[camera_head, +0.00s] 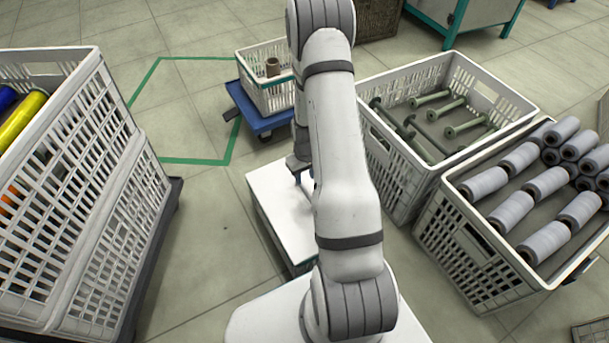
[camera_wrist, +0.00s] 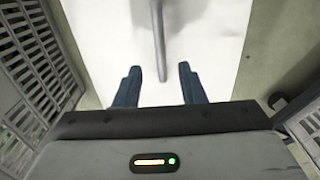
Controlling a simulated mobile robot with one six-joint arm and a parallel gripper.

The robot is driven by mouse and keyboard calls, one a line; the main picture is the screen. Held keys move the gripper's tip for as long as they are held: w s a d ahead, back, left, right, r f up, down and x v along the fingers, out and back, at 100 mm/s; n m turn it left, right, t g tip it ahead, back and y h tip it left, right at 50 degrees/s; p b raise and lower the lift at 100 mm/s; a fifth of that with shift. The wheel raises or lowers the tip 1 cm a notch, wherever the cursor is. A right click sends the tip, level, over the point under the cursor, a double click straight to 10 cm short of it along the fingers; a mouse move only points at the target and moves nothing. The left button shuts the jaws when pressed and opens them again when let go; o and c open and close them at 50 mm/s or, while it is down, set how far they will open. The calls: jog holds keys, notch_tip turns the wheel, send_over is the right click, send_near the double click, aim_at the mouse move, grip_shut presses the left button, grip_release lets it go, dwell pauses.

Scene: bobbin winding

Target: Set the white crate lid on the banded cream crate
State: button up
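The white crate lid (camera_head: 272,200) lies flat on a low stand with a teal edge, left of my arm. In the wrist view the lid (camera_wrist: 220,45) fills most of the upper middle, with a grey bar-like handle (camera_wrist: 158,45) running down its centre. My gripper (camera_wrist: 159,90) is open, its two blue fingers apart on either side of the handle's near end. I cannot tell how high the fingers are above the lid. In the head view my gripper (camera_head: 300,172) is mostly hidden behind my arm. The cream crate (camera_head: 268,98) with a teal band sits on a blue dolly farther back, holding a brown spool (camera_head: 272,66).
Stacked crates (camera_head: 85,190) with coloured spools stand at the left. A crate of green bobbins (camera_head: 405,185) and one of grey-wound bobbins (camera_head: 470,255) stand at the right. Green tape (camera_head: 196,160) marks a mostly bare floor area beside the dolly (camera_head: 262,124).

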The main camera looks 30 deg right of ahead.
aim_at(305, 190)
notch_tip(305, 190, down, 8)
jog(key=b, duration=0.5)
jog(key=shift+r, duration=0.1)
jog(key=shift+c, duration=0.3)
grip_shut()
jog(key=shift+r, duration=0.1)
jog(key=shift+r+p, duration=1.85)
jog(key=shift+r, duration=0.6)
